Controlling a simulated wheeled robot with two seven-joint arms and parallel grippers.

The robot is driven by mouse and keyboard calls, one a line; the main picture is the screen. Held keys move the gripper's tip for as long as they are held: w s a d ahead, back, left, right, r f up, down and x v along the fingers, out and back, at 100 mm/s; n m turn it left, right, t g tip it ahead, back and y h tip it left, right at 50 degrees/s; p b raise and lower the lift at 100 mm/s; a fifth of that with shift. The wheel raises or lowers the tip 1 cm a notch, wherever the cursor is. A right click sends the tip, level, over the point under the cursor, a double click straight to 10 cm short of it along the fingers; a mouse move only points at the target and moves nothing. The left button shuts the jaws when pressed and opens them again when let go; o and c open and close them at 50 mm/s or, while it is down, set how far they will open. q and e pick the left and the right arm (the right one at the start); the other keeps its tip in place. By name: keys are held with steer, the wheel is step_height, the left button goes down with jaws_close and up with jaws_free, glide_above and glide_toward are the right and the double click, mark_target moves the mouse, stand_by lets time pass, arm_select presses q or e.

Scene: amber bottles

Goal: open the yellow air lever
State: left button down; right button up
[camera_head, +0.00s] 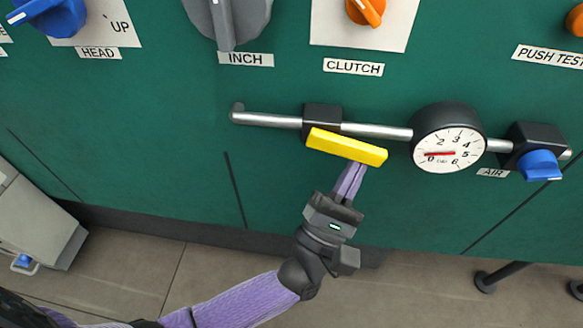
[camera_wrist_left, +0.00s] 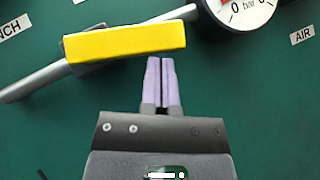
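The yellow air lever (camera_head: 346,146) is a flat bar on a black valve block (camera_head: 322,114) on the metal pipe of the green panel. It lies roughly along the pipe, its right end slightly lower in the head view. My left gripper (camera_head: 353,176) is just below the lever's right end. In the left wrist view, the yellow lever (camera_wrist_left: 125,41) is ahead of my left gripper (camera_wrist_left: 161,60). Its two lilac fingers are close together with only a thin gap and nothing visible between them. The fingertips look near the lever's lower edge; contact cannot be told. My right gripper is not in view.
A pressure gauge (camera_head: 448,138) is on the pipe right of the lever, and a blue knob (camera_head: 540,165) is farther right near the AIR label (camera_head: 492,173). Orange, grey and blue switches line the panel above. The panel below the lever is mostly clear.

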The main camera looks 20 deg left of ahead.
arm_select(q)
steer(key=shift+w+d+r, duration=0.15)
steer(key=shift+d+r, duration=0.35)
steer(key=shift+r, duration=0.2)
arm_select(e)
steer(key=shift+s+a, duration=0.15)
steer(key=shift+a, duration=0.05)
arm_select(q)
steer(key=shift+r, duration=0.2)
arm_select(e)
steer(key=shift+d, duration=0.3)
